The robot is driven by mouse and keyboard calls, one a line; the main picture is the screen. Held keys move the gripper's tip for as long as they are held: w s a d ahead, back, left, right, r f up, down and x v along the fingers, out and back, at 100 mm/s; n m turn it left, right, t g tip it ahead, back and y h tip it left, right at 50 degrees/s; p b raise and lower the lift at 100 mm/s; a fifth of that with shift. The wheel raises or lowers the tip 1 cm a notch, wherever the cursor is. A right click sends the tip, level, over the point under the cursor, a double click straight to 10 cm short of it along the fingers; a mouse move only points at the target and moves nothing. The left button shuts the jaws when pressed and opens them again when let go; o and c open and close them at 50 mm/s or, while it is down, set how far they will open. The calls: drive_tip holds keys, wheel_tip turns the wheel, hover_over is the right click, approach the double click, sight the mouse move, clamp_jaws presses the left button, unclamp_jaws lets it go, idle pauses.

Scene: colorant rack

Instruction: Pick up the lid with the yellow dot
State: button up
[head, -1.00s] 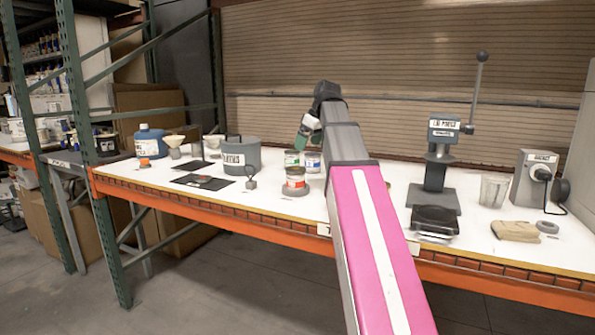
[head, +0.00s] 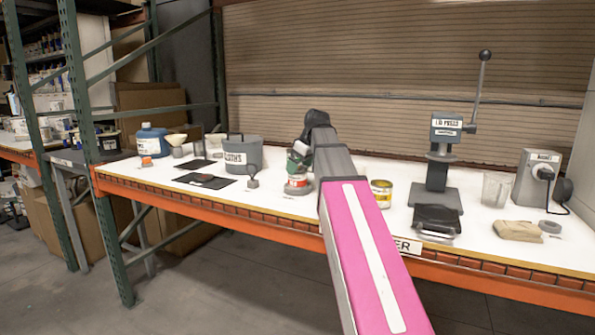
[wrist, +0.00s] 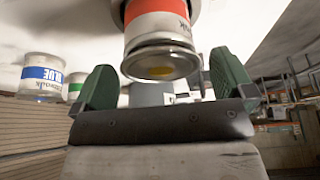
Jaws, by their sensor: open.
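In the wrist view, which shows the bench upside down, a metallic lid with a yellow dot (wrist: 161,72) sits on a can with a red label (wrist: 157,22). My gripper (wrist: 165,66) is open and empty, with one green finger on each side of the lid and visible gaps between. I cannot tell how far the lid is beyond the fingertips. In the head view my gripper (head: 298,163) is over the red-labelled can (head: 298,182) and hides its lid.
A blue-labelled can (wrist: 42,76) and a green-labelled can (wrist: 75,86) stand nearby in the wrist view. In the head view, a yellow can (head: 381,193) stands right of my arm. A grey CLOTHS bin (head: 243,153) is to the left, and a lever press (head: 437,180) to the right.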

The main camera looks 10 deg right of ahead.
drive_tip(key=c, duration=0.8)
drive_tip(key=shift+o, duration=0.2)
drive_tip(key=shift+r, duration=0.1)
